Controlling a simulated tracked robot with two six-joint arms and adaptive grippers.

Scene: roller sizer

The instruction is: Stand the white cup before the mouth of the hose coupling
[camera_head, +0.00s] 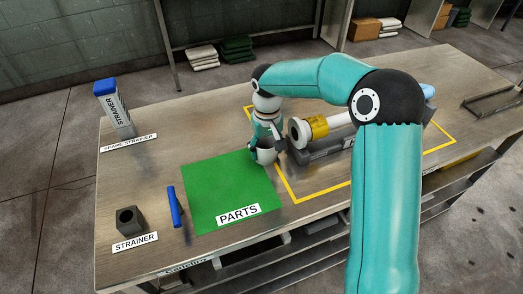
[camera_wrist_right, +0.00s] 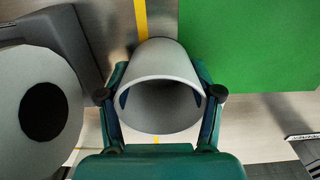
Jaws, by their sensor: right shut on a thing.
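My right gripper (camera_head: 266,140) is shut on the white cup (camera_head: 264,155), near the top right corner of the green mat. In the right wrist view, the fingers of my right gripper (camera_wrist_right: 160,98) press on both sides of the cup (camera_wrist_right: 158,52), its open end facing the camera. I cannot tell whether the cup touches the table. The hose coupling (camera_head: 318,126) has a yellow collar and lies just right of the cup. Its pale round mouth with a dark bore (camera_wrist_right: 42,110) faces the cup's side, with a small gap. My left gripper is not in view.
The green PARTS mat (camera_head: 222,188) is empty. A dark cradle (camera_head: 318,153) holds the coupling inside a yellow taped outline (camera_head: 325,190). A blue tool (camera_head: 174,205), a dark strainer block (camera_head: 130,220) and a blue-topped spare strainer (camera_head: 113,108) stand at left.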

